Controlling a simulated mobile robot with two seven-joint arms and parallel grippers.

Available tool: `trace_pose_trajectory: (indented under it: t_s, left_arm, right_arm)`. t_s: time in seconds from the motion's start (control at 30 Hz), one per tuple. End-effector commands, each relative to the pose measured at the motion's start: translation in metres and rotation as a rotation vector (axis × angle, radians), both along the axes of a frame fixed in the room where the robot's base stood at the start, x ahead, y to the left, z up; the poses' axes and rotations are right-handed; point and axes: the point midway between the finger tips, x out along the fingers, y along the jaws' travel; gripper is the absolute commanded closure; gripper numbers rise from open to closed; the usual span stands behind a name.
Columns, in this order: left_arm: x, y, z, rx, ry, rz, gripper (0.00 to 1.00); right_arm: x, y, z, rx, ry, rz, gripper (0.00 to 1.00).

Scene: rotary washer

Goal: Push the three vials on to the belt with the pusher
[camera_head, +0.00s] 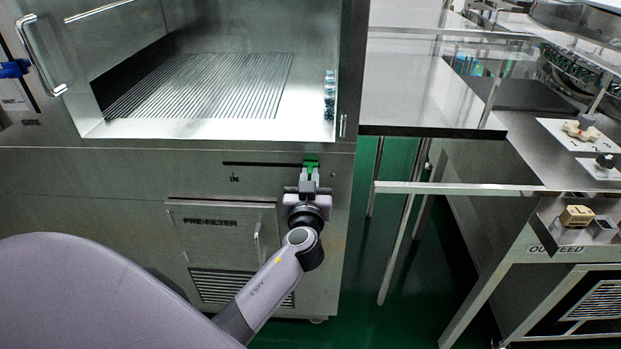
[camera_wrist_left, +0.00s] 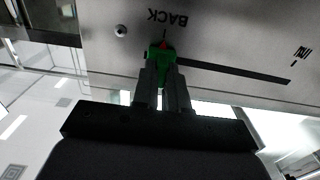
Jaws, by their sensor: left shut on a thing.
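The vials (camera_head: 330,95) are small clear glass vials, standing in a row inside the steel chamber by its right wall; they are too small to tell apart. A green handle (camera_head: 311,163) sits at the right end of a dark horizontal slot (camera_head: 262,163) in the front panel below the chamber. My left gripper (camera_head: 308,180) is shut on this green handle. In the left wrist view, the green handle (camera_wrist_left: 160,55) is between the fingers, close to the "BACK" mark, with the slot running toward "IN". My right gripper is not in view.
The chamber has a ribbed floor (camera_head: 205,85). Below the slot is a panel marked PRE-FILTER (camera_head: 222,222). A steel table (camera_head: 410,95) and framed machine with an OUTFEED label (camera_head: 556,249) stand to the right. Green floor (camera_head: 360,290) shows between them.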

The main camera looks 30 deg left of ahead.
Motion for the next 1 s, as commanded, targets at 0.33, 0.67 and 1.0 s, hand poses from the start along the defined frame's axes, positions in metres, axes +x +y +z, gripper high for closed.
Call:
trace_pose_trajectory:
  t_s: [0.33,0.67,1.0]
  left_arm:
    - [-0.038,0.063,0.0,0.006,-0.001,0.011,1.0]
    - [-0.079,0.131,0.002,0.006,-0.001,0.008,1.0]
    - [-0.096,0.16,0.003,0.004,-0.005,0.005,1.0]
  right_arm:
    - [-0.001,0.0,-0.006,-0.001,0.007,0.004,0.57]
    - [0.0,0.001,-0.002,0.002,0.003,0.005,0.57]
    - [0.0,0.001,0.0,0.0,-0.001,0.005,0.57]
